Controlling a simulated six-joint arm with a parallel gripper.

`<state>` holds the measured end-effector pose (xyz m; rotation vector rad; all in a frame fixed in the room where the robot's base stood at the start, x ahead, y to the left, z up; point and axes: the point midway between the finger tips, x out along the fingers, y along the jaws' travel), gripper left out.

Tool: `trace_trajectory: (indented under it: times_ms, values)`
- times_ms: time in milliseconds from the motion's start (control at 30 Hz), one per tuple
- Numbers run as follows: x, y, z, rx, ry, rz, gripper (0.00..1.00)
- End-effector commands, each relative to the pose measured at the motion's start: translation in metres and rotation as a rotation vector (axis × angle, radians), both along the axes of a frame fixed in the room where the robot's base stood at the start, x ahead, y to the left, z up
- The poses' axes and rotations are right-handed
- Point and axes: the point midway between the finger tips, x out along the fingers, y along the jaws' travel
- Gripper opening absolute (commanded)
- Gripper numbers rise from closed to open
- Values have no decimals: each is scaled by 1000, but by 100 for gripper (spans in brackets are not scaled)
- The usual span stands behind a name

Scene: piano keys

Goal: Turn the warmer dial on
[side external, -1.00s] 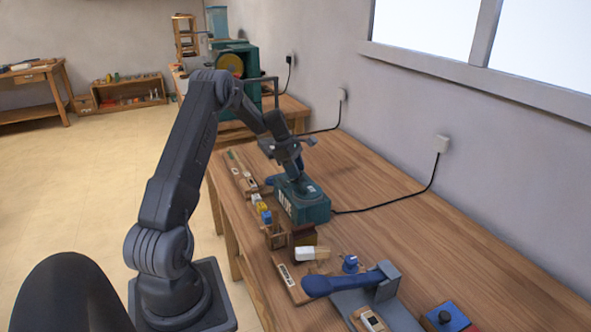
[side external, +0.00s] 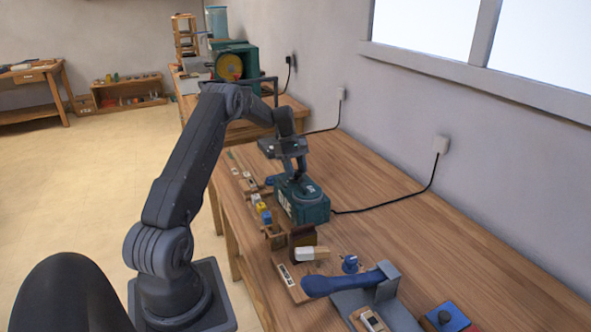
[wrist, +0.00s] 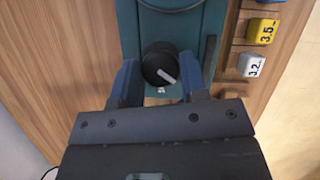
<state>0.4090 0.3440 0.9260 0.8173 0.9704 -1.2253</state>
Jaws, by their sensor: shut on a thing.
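The warmer (side external: 312,212) is a teal box on the workbench with a black cord running to the wall. It also shows in the wrist view (wrist: 205,22). Its dial (wrist: 160,60) is a round black knob with a white pointer, which points to the lower right in the wrist view. My gripper (wrist: 158,72) has its blue fingers on either side of the dial and is shut on it. In the side view my gripper (side external: 286,170) is at the warmer, and the dial cannot be made out there.
A yellow block (wrist: 262,31) and a white block (wrist: 251,65) with printed numbers stand beside the warmer. The wall-side bench is mostly clear.

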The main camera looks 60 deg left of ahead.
Motion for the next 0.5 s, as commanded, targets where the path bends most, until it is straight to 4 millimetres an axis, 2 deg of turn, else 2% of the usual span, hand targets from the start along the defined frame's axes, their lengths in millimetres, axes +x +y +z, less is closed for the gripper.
trace_trajectory:
  times_ms: [500]
  values:
    - [3, 1, 1, 3, -2, -492, 16]
